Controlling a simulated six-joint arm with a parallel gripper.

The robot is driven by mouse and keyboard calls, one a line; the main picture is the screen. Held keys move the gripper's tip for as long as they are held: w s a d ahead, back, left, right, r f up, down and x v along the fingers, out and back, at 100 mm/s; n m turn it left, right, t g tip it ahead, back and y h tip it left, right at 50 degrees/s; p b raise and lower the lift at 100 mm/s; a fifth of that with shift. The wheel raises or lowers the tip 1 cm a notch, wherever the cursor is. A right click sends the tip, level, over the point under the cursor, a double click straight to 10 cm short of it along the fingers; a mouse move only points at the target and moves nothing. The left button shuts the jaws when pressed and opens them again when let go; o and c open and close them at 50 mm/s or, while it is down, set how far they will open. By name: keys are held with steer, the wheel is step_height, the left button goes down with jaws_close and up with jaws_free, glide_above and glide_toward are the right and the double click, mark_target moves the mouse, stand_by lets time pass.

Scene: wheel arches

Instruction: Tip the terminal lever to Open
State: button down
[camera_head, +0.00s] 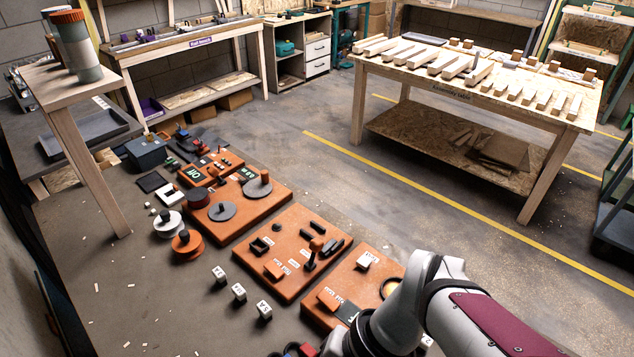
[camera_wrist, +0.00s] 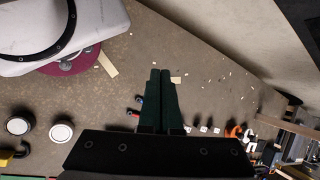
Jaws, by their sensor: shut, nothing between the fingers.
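Several orange boards with controls lie on the bench in the head view. The middle board (camera_head: 283,272) carries an upright dark lever with an orange knob (camera_head: 316,244), black blocks, an orange block (camera_head: 274,270) and small white labels too small to read. The nearer right board (camera_head: 315,312) carries another orange block (camera_head: 328,299) beside a dark label; my arm hides part of it. I cannot tell which part is the terminal lever or where Open is marked. My gripper (camera_wrist: 160,72) shows in the wrist view, shut and empty above the bench, with no lever at its tips.
White lettered cubes (camera_head: 239,292) stand left of the boards. An orange spool (camera_head: 186,242) and a white spool (camera_head: 167,223) stand farther back. A wooden table (camera_head: 470,100) with wood pieces is across the floor. Small red and blue items (camera_wrist: 138,106) lie near my fingers.

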steer(key=w+a+m+t+y, duration=0.4)
steer(key=w+y, duration=0.5)
steer(key=w, duration=0.5)
steer(key=m+t+h, duration=0.3)
steer(key=m+t, duration=0.3)
steer(key=t, duration=0.5)
glide_toward(314, 253)
steer(key=a+r, duration=0.1)
steer(key=r, duration=0.1)
steer(key=s+a+r, duration=0.1)
steer(key=a+r, duration=0.2)
steer(key=r, duration=0.2)
steer(key=shift+s+a+r, duration=0.1)
steer(key=shift+s+a, duration=0.1)
steer(key=shift+s, duration=0.15)
steer(key=d+f+h, duration=0.1)
steer(key=d+f, duration=0.1)
steer(key=w+d+f+m+t+h, duration=0.1)
steer(key=d+f+h, duration=0.1)
steer(key=d+f+t+h, duration=0.1)
steer(key=f, duration=0.1)
steer(key=shift+w+d+f+m+h, duration=0.1)
steer(key=shift+w+d+m+h, duration=0.2)
steer(key=shift+w+d+m, duration=0.1)
steer(key=x, duration=1)
steer(key=shift+s, duration=0.1)
